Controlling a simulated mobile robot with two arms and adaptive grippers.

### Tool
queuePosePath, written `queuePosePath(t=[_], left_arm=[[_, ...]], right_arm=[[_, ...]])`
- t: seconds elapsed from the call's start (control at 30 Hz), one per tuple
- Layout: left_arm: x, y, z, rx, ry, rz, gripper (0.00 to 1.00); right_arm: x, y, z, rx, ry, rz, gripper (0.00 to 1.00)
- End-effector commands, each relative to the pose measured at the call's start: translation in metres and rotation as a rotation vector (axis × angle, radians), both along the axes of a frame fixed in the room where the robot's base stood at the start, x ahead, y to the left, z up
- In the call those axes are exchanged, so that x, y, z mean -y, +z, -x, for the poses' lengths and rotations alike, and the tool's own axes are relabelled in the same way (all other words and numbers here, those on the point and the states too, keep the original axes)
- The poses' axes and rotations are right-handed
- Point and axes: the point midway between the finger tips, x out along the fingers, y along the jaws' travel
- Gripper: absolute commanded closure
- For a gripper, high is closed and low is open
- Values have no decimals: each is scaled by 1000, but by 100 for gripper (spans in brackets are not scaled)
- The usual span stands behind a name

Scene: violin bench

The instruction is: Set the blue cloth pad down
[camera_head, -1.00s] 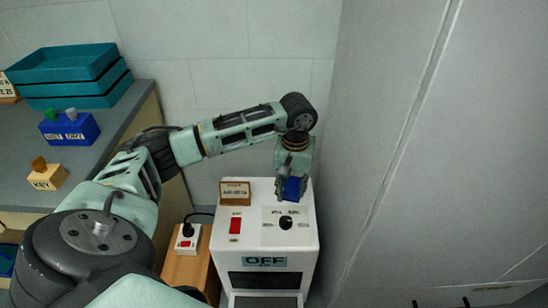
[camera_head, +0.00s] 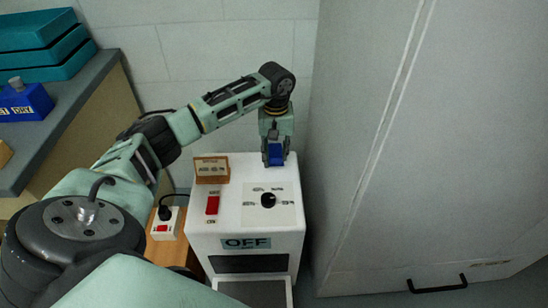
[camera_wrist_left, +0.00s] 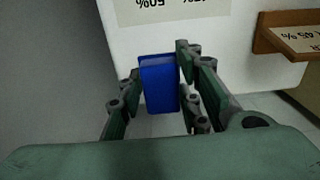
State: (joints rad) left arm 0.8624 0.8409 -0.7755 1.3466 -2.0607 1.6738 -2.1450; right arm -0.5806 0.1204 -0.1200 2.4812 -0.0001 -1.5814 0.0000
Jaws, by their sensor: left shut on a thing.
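The blue cloth pad (camera_head: 275,154) is a small blue block in my left gripper (camera_head: 275,160), at the back right edge of the white machine's top in the head view. In the left wrist view the pad (camera_wrist_left: 158,88) sits between the fingers of my left gripper (camera_wrist_left: 158,95), upright, with the machine's white top beyond it. I cannot tell whether the pad touches the machine. My right gripper is not in view.
The white machine (camera_head: 245,222) has a dial (camera_head: 268,200), a red switch (camera_head: 212,205), an OFF label and a wooden sign (camera_head: 211,169). A power socket (camera_head: 165,222) stands left of it. Teal trays (camera_head: 45,45) and a blue box (camera_head: 25,102) are on the left bench. A grey cabinet (camera_head: 430,150) closes off the right.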

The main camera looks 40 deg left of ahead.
Motion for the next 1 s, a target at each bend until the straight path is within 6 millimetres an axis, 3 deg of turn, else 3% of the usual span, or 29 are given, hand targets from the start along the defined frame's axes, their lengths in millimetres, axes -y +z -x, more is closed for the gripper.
queuePosePath(t=[0.2,0.63,0.67,0.83,1.0], left_arm=[[0,-31,1,-2,1,1,89],[0,-35,0,0,0,0,89],[0,-34,0,0,0,0,65],[0,-34,0,0,0,0,50],[0,-34,0,-1,0,-1,49]], right_arm=[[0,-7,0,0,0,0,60],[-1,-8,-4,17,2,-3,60],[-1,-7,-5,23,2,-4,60],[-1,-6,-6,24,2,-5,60],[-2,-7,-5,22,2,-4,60]])
